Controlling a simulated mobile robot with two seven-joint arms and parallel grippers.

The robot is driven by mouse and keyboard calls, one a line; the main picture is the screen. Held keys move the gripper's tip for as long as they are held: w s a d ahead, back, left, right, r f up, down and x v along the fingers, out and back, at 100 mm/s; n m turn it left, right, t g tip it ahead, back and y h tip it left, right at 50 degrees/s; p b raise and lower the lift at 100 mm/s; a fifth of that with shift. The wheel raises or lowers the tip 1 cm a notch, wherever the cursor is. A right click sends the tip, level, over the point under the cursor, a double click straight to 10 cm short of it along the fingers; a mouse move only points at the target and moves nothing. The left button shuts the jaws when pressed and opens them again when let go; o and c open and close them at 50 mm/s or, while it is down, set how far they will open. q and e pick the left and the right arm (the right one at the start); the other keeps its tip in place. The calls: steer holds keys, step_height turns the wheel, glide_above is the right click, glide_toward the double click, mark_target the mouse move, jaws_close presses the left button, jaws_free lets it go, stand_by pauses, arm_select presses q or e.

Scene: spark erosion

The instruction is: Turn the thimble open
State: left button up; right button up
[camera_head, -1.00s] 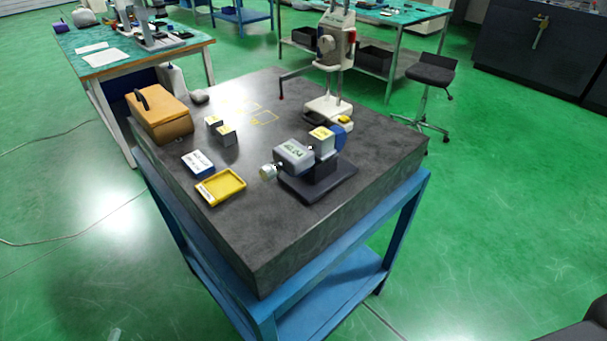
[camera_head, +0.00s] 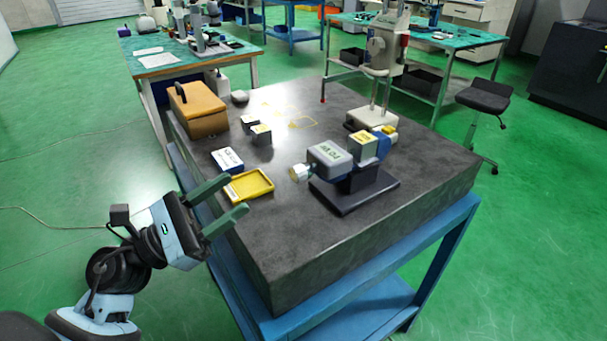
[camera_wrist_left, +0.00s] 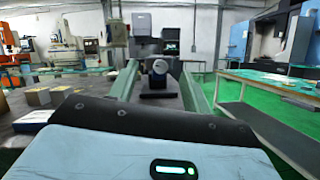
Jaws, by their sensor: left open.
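The thimble (camera_head: 299,172) is a small pale knob on the left end of a grey micrometer with a digital display (camera_head: 330,157). The micrometer is held level in a dark stand (camera_head: 352,195) on the stone table. In the left wrist view the thimble (camera_wrist_left: 160,66) faces me, seen between the fingers and beyond them. My left gripper (camera_head: 238,196) has green fingers, spread apart and empty. It is at the table's left front edge, left of the thimble and clear of it. My right gripper is not in view.
A yellow tray (camera_head: 248,186) and a blue-and-white box (camera_head: 228,160) lie between my left gripper and the far blocks (camera_head: 261,134). A yellow block (camera_head: 362,144) sits by the micrometer. An orange case (camera_head: 198,112) and a stand with a column (camera_head: 372,119) are farther back.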

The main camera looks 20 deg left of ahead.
mark_target(293, 177)
arm_select(q)
steer(key=w+d+p, duration=0.1)
steer(key=w+d, duration=0.3)
steer(key=w+d+p, duration=0.1)
steer(key=w+d, duration=0.3)
steer(key=shift+w+d+r+p, duration=0.1)
steer(key=shift+w+p, duration=0.2)
steer(key=shift+p, duration=0.05)
steer(key=shift+w+d+r, duration=0.15)
steer(key=shift+w+r, duration=0.05)
steer(key=shift+w+d, duration=0.1)
steer(key=shift+d, duration=0.05)
steer(key=shift+c, duration=0.8)
steer(key=c, duration=0.8)
steer(key=shift+p, duration=0.3)
steer(key=shift+c, duration=0.2)
steer(key=shift+n, duration=0.3)
